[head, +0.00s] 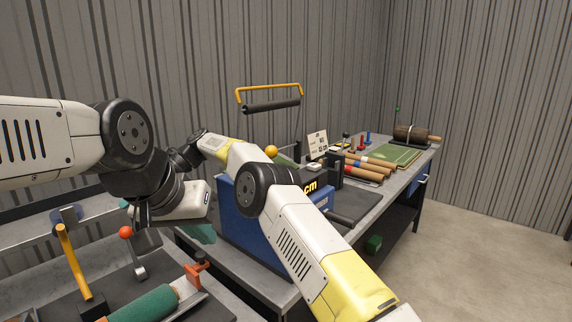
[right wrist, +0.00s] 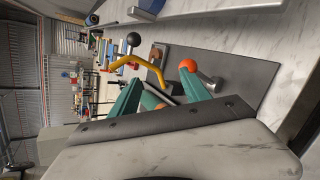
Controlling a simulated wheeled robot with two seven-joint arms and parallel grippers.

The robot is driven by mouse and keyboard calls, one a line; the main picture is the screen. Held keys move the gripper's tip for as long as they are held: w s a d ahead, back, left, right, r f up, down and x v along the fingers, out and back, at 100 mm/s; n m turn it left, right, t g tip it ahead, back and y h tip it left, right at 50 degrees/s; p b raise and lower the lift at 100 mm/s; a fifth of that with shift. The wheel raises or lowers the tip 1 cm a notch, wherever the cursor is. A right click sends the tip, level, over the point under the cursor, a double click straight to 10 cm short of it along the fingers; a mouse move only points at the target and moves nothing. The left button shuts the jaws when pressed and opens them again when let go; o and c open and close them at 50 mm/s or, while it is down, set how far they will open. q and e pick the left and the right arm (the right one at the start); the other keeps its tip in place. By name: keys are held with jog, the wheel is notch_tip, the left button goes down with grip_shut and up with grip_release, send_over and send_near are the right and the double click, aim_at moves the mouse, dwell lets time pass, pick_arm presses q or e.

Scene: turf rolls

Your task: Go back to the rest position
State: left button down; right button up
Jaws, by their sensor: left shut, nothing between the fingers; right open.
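In the right wrist view, the teal fingers of my right gripper (right wrist: 160,95) stand apart. An orange ball knob (right wrist: 188,66) shows near one finger; I cannot tell whether they touch. No rest position is marked in view.
A blue machine (head: 243,222) stands close to both arms. At the lower left are a yellow lever (head: 72,262), an orange-knobbed lever (head: 126,232) and a green roll (head: 145,304). Brown rolls (head: 368,165) and a green mat (head: 392,155) lie on the far bench. The floor at right is clear.

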jog(key=w+d+r+n+t+h, duration=0.1)
jog(key=w+d+r+n+t, duration=0.15)
jog(key=d+r, duration=0.35)
jog(key=w+d+r+n+t, duration=0.1)
jog(key=d+r+n+t, duration=0.2)
jog(key=d, duration=0.5)
jog(key=s+d+r+n+t+h, duration=0.1)
jog(key=s+d+r+n, duration=0.15)
jog(key=d, duration=0.55)
jog(key=s+d+r+n+t+h, duration=0.1)
jog(key=s+d+r+n, duration=0.2)
jog(key=d, duration=0.5)
jog(key=s+d+n+t+h, duration=0.1)
jog(key=s+d+n+t, duration=0.2)
jog(key=d, duration=0.5)
jog(key=s+d+n+h, duration=0.1)
jog(key=s+d+n, duration=0.1)
jog(key=s+d, duration=0.45)
jog(key=s+d+f+n+t+h, duration=0.2)
jog(key=s+d+f+n, duration=0.4)
jog(key=s+d, duration=0.5)
jog(key=shift+f+t, duration=0.35)
jog(key=shift+f, duration=0.3)
